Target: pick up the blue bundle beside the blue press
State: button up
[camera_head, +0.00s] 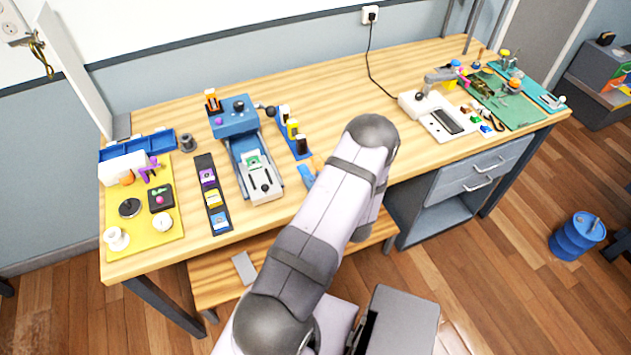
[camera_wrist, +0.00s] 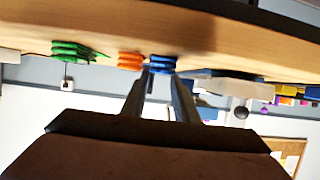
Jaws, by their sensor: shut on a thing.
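In the wrist view, which looks tilted over, my gripper (camera_wrist: 161,80) is shut on the blue bundle (camera_wrist: 162,62), a small coiled stack between its fingertips. An orange bundle (camera_wrist: 130,60) and a green bundle (camera_wrist: 70,51) are in line to the left of it. In the head view, the blue press (camera_head: 236,122) stands on the bench, left of my arm. My arm hides the gripper there. A bit of blue (camera_head: 307,175) and a bit of orange show at the arm's left edge, and I cannot tell for sure whether they are bundles.
A blue rack (camera_head: 292,133) with yellow and dark pieces stands right of the press. A dark strip tray (camera_head: 212,195) and a yellow mat (camera_head: 118,243) lie to the left. A white device (camera_head: 438,118) and a green mat (camera_head: 501,99) are at the right. The back middle of the bench is clear.

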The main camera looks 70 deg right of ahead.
jog(key=shift+w+a+r, duration=0.15)
jog(key=shift+a, duration=0.05)
notch_tip(320, 180, up, 9)
jog(key=b, duration=0.1)
jog(key=shift+d+b, duration=0.15)
jog(key=shift+b, duration=0.25)
